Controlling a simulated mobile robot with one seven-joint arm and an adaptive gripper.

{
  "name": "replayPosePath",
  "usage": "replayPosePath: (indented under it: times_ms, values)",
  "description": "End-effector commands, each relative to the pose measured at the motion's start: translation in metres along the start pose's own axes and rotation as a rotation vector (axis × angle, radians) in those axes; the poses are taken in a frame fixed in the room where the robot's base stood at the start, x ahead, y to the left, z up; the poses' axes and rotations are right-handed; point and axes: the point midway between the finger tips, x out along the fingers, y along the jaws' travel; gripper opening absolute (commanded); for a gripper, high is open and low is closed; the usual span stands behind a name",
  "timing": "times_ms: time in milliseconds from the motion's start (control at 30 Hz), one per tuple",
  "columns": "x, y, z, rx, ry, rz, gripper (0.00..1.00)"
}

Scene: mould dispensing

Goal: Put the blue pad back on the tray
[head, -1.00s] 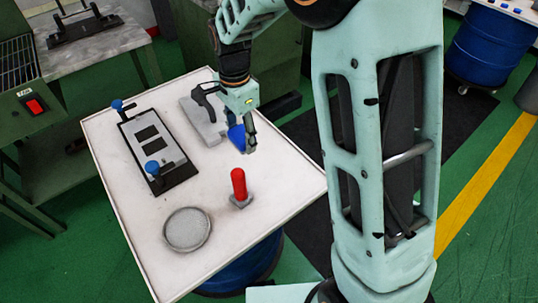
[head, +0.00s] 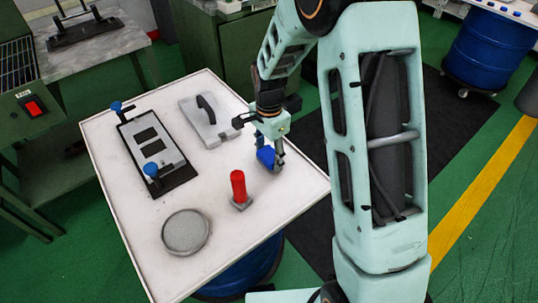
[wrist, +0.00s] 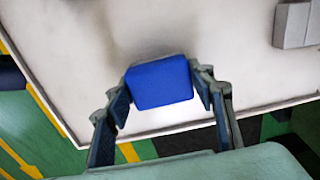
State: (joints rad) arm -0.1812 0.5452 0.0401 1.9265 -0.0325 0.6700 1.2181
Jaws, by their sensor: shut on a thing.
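The blue pad (head: 265,157) is between the fingers of my gripper (head: 270,161), which is shut on it. In the wrist view the pad (wrist: 160,84) shows as a plain blue block with a finger on each side. The tray (head: 110,207) is a white, rimmed top. My gripper points down over its right part, near the right edge. A soft shadow lies beside the pad in the wrist view; I cannot tell whether the pad touches the tray.
A red-handled stamp (head: 239,188) stands just left of and nearer than my gripper. A round grey dish (head: 186,232) lies at the front. A grey plate with a black handle (head: 209,121) and a black-framed mould with blue knobs (head: 152,150) lie further left. Bare tray surface surrounds the pad.

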Motion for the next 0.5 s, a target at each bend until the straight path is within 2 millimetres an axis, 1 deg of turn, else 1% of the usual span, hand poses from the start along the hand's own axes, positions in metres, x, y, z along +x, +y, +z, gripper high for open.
replayPosePath:
  times_ms: [200,233,367,500]
  values:
    - [0.0038,-0.0002,0.0002,0.0,0.0,0.0,0.24]
    - [0.003,-0.0002,0.0002,0.0,0.0,0.0,0.52]
    - [0.0024,-0.0002,0.0003,0.0,0.0,0.0,0.67]
    - [0.0023,-0.0002,0.0003,0.0,0.0,0.0,0.68]
